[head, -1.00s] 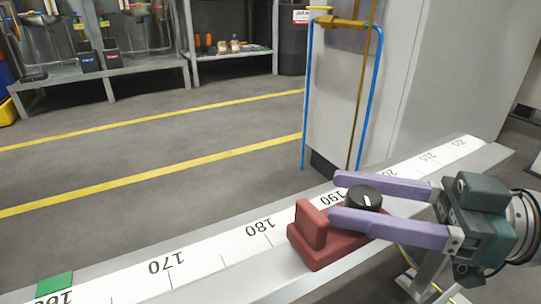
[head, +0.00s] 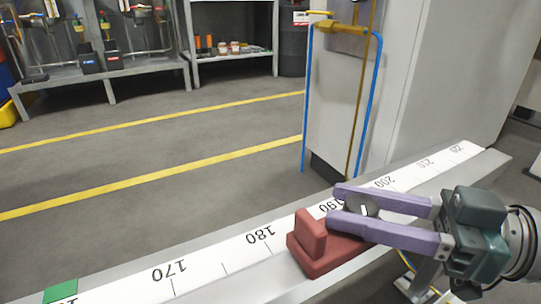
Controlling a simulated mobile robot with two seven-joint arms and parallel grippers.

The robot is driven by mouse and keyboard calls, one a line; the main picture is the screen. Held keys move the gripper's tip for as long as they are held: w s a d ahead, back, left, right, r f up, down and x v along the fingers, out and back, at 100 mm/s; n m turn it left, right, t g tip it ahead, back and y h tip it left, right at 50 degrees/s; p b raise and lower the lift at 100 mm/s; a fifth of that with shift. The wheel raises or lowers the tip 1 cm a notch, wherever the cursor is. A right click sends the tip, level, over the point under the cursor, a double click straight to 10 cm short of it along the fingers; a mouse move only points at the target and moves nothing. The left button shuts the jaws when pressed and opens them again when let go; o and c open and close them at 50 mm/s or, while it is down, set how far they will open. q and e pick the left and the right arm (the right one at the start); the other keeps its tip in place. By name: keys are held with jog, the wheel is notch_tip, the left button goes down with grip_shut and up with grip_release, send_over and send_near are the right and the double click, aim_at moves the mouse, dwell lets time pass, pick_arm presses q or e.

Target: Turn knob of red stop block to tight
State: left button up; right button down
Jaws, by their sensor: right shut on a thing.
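The red stop block (head: 309,240) sits on the rail with the printed scale, beside the 190 label. Its dark round knob (head: 364,208) with a white mark lies between the two purple fingers of my right gripper (head: 342,205). The fingers are shut on the knob, one on its far side and one on its near side. The near finger hides part of the knob and part of the block. The white mark shows only in part. My left gripper is not in view.
The long pale rail (head: 215,270) runs from lower left to upper right, with a green marker (head: 60,291) at its left. A grey cabinet (head: 440,70) with blue pipes stands behind it. The floor (head: 150,150) beyond the rail is open.

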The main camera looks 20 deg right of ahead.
jog(key=m+t+h+p, duration=0.1)
jog(key=h+p, duration=0.1)
jog(key=m+t+h+p, duration=0.1)
jog(key=m+h+p, duration=0.1)
jog(key=p, duration=0.1)
jog(key=m+t+h+p, duration=0.2)
jog(key=shift+r+p, duration=0.25)
jog(key=shift+p, duration=0.1)
jog(key=m+t+h+p, duration=0.1)
jog(key=m+h+p, duration=0.1)
jog(key=h, duration=0.2)
jog(key=shift+f, duration=0.15)
jog(key=shift+f+m+h+p, duration=0.15)
jog(key=shift+m+h+p, duration=0.25)
jog(key=shift+m+h, duration=1.55)
jog(key=shift+h, duration=0.65)
jog(key=shift+c, duration=2.2)
grip_release()
